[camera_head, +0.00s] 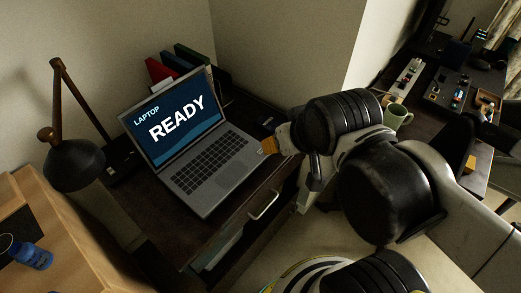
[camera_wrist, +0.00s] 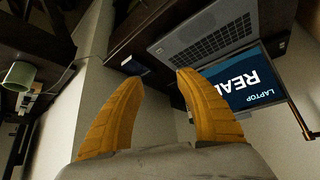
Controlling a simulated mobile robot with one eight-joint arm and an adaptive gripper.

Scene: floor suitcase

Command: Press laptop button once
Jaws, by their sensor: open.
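An open grey laptop (camera_head: 210,160) stands on a dark desk. Its lit screen (camera_head: 176,118) reads "LAPTOP READY". In the wrist view the laptop keyboard (camera_wrist: 205,42) and screen (camera_wrist: 245,85) appear upside down, beyond the fingers. I cannot tell which part of the laptop is the button, nor whether a finger touches the laptop.
A dark lamp (camera_head: 75,165) stands left of the laptop. Red, blue and green books (camera_head: 175,62) are behind the screen. A small dark object (camera_head: 268,122) lies on the desk to the right. A green mug (camera_head: 397,116) stands beyond my arm. A drawer handle (camera_head: 265,205) projects below the desk.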

